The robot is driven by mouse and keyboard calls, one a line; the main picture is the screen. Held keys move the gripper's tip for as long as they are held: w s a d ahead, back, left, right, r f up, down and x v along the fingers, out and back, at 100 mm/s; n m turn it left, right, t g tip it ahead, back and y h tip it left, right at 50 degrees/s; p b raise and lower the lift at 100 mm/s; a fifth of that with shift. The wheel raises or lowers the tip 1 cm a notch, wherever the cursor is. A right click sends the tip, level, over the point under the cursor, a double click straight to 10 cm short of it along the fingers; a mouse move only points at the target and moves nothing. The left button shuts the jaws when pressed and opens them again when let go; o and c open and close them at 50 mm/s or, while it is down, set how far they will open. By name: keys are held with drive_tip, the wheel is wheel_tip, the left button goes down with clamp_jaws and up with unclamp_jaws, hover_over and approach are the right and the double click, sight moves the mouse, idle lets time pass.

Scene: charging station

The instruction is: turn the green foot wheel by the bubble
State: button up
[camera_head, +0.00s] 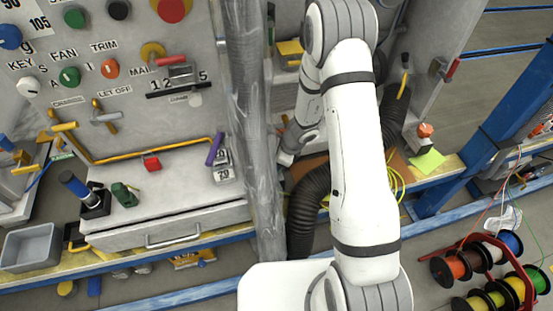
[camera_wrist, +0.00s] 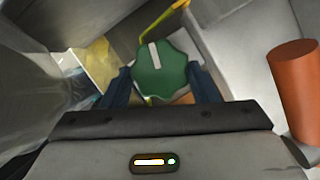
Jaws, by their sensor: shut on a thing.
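The green foot wheel (camera_wrist: 172,76) shows in the wrist view, with a scalloped rim and a white stripe on its face. The stripe runs nearly up and down, tilted slightly to the left at its top. My gripper (camera_wrist: 161,82) is shut on the wheel, with one dark finger at its left side and one at its right. In the head view my arm and the wrapped column hide the wheel and my fingertips. I cannot make out the bubble in either view.
An orange cylinder (camera_wrist: 296,92) stands close on the right in the wrist view. In the head view, a plastic-wrapped column (camera_head: 255,120) and a black corrugated hose (camera_head: 308,205) are close to my arm. A knob panel (camera_head: 120,75) fills the left.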

drive_tip(key=shift+n+g+p, duration=0.3)
drive_tip(key=shift+n, duration=0.3)
drive_tip(key=shift+w, duration=0.1)
drive_tip(key=o, duration=0.9)
drive_tip(key=shift+o, duration=0.2)
drive_tip(key=p+v, duration=0.1)
drive_tip(key=v, duration=0.6)
drive_tip(key=shift+d+r, duration=0.2)
drive_tip(key=shift+r, duration=0.15)
